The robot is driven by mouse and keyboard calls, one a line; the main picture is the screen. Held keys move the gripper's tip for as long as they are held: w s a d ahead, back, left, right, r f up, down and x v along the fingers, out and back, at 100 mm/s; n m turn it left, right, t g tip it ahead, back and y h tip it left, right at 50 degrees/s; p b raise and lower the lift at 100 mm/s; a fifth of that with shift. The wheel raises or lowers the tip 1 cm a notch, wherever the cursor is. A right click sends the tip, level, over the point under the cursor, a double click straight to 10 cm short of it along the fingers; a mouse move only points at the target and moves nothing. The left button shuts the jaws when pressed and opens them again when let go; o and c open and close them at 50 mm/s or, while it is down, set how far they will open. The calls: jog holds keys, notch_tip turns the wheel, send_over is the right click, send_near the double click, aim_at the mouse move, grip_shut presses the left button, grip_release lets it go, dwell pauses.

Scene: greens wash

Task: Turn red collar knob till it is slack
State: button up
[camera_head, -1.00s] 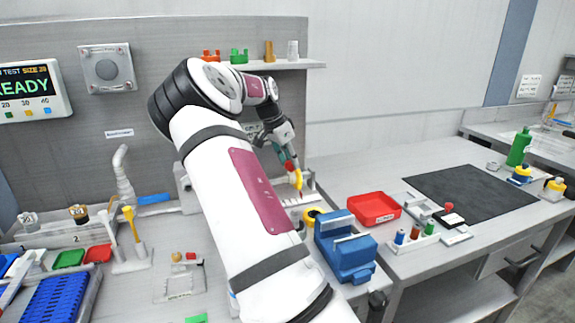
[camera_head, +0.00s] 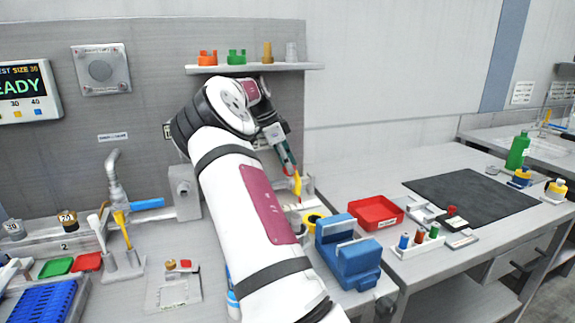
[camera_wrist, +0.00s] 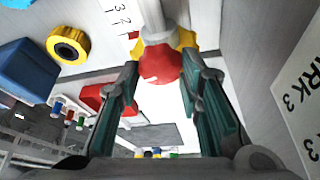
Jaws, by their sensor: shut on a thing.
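The red collar knob (camera_wrist: 160,64) sits between my fingertips in the wrist view, at the end of a pale post. A yellow part (camera_wrist: 184,40) lies right behind it and also shows below my fingers in the head view (camera_head: 297,184). My gripper (camera_wrist: 160,77) has one green-padded finger on each side of the red knob and is shut on it. In the head view my gripper (camera_head: 291,165) points down and to the right at the fixture, and the red knob is mostly hidden there. Whether the collar is tight or slack cannot be seen.
A blue block (camera_head: 348,255) and a black-centred yellow ring (camera_wrist: 68,45) stand close to the fixture. A red tray (camera_head: 375,213) is to the right. A shelf (camera_head: 255,69) with several small parts is above my arm. The dark mat (camera_head: 470,195) is bare over most of its area.

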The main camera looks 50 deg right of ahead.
dwell(0.3)
jog(key=o, duration=1.2)
jog(key=shift+c, duration=0.2)
